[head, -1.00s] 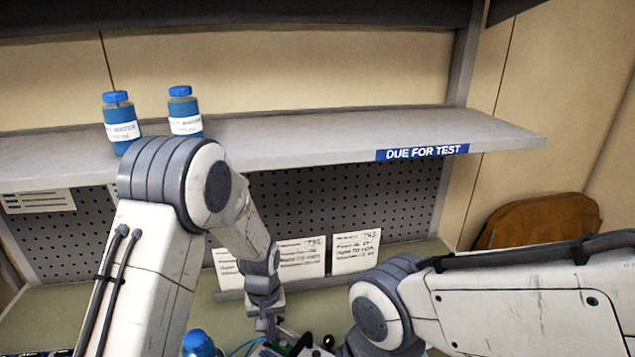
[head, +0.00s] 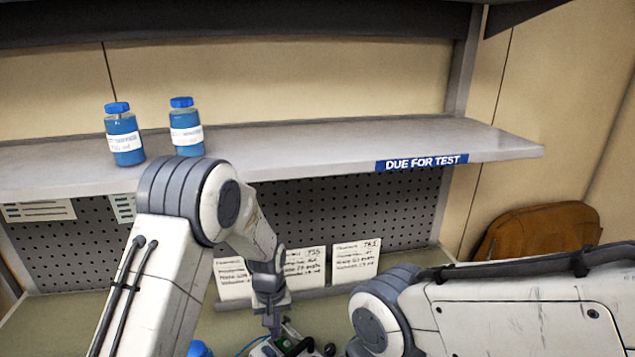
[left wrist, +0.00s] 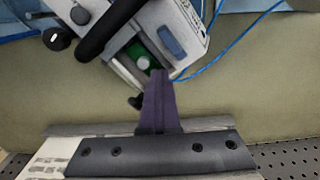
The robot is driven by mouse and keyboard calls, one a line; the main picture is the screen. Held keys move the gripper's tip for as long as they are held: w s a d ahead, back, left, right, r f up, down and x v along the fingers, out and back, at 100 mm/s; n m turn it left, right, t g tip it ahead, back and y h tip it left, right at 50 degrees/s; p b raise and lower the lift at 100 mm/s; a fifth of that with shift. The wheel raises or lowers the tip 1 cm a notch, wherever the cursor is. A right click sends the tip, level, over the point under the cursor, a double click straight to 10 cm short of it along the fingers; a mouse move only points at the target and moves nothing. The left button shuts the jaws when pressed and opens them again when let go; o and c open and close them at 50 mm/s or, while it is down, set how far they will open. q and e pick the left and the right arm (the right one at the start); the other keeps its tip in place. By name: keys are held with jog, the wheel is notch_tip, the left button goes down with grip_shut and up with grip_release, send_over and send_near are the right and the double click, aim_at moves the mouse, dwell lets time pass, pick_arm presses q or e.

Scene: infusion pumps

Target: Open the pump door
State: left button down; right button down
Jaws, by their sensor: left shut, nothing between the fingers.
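The pump is a white and grey unit with a black carry handle; it shows in the left wrist view (left wrist: 165,30) and partly at the bottom edge of the head view (head: 262,350). A green part (left wrist: 138,52) shows in a recess on it, beside a blue pad (left wrist: 172,41). I cannot tell which part is the door or whether it is open. My left gripper (head: 273,327) points down at the pump. In the left wrist view its shut, empty fingers (left wrist: 158,80) overlap the pump's edge by the recess; contact is unclear. My right gripper is out of view.
Two blue bottles (head: 124,140) stand on the grey shelf (head: 320,143) above. Paper cards (head: 355,262) stand against the pegboard (head: 330,208). A brown bag (head: 540,240) is at right. A blue cable (left wrist: 235,40) runs beside the pump. My right forearm crosses the lower right.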

pick_arm(q)
jog(key=shift+w, duration=0.2)
dwell(0.4)
jog(key=shift+s+a, duration=0.2)
jog(key=shift+s, duration=0.75)
notch_tip(320, 180, up, 8)
jog(key=p, duration=0.6)
